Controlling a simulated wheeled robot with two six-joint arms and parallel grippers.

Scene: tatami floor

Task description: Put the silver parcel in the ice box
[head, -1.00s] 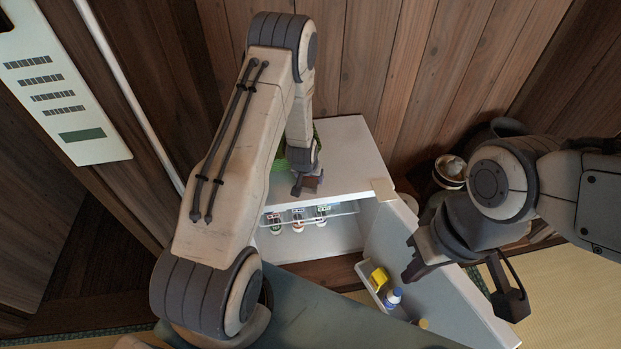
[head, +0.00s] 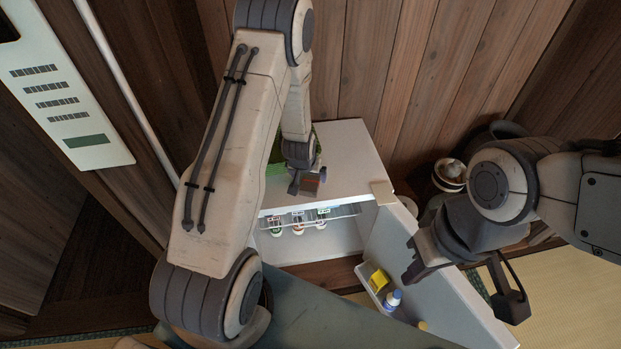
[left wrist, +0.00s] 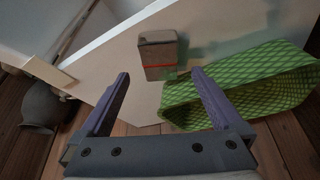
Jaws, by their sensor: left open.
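A small dull grey-brown box with a red line, perhaps the silver parcel (left wrist: 158,52), stands on the white top in the left wrist view. My left gripper (left wrist: 160,78) is open, its fingertips spread either side of the box's near end; I see no contact. In the head view my left gripper (head: 297,184) is over the front of the top, and a brown block beside it may be this box. The white ice box (head: 345,160) stands with its door (head: 430,275) open to the right. My right gripper (head: 462,278) is open and empty by the door.
A green patterned cloth or bag (left wrist: 240,88) lies on the top, right of the box. Several small jars (head: 299,224) stand on the glass shelf inside. The door rack holds a yellow item (head: 378,280) and a bottle (head: 393,299). Wooden walls stand behind.

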